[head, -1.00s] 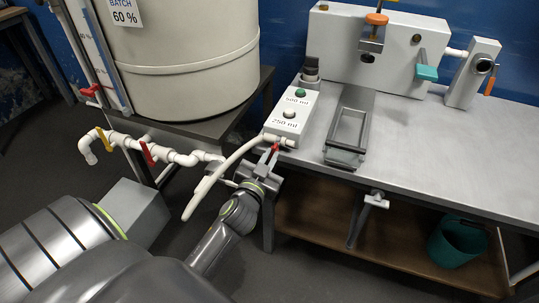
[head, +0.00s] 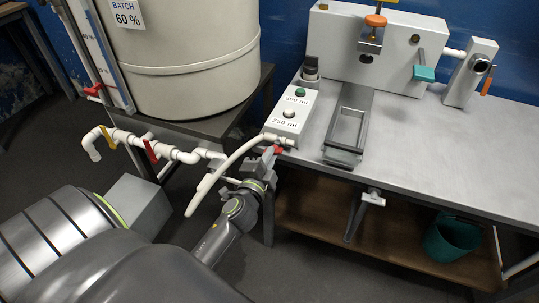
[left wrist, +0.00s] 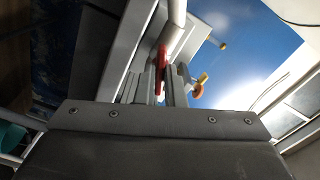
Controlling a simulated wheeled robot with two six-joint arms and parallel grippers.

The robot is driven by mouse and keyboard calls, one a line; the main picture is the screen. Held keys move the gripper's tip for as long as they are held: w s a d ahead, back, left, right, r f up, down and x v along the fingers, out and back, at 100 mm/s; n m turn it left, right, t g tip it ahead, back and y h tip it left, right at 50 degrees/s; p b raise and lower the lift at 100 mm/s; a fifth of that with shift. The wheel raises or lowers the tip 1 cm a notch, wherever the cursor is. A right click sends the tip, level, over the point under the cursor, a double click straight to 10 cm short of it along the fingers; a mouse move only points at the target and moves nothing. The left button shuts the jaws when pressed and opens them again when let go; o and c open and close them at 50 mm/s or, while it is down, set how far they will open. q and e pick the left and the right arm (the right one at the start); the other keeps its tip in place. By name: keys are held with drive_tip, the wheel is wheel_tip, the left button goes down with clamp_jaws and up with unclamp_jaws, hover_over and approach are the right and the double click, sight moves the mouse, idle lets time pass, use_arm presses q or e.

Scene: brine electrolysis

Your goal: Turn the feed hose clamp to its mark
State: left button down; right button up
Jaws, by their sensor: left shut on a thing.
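The feed hose (head: 228,166) is a pale tube that curves from the dosing box's lower fitting down to the left. A small red clamp lever (head: 279,150) sits at the hose's box end. My left gripper (head: 268,158) reaches up to it from below and is shut on the red lever. In the left wrist view, the red lever (left wrist: 161,58) stands between the two grey fingers (left wrist: 165,85), with the pale pipe above it. The clamp's mark cannot be made out. My right gripper is in neither view.
The dosing box (head: 292,116) with 500 ml and 250 ml buttons stands at the bench's left edge. A metal tray (head: 331,152) lies beside it. The big tank (head: 185,60) and valve pipes (head: 160,152) are at left. The bench's right part (head: 440,135) is clear.

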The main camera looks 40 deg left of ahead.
use_arm(q)
drive_tip(key=shift+m, duration=1.2)
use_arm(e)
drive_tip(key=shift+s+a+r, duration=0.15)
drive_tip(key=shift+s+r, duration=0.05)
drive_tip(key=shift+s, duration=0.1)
use_arm(q)
drive_tip(key=c, duration=1.5)
unclamp_jaws()
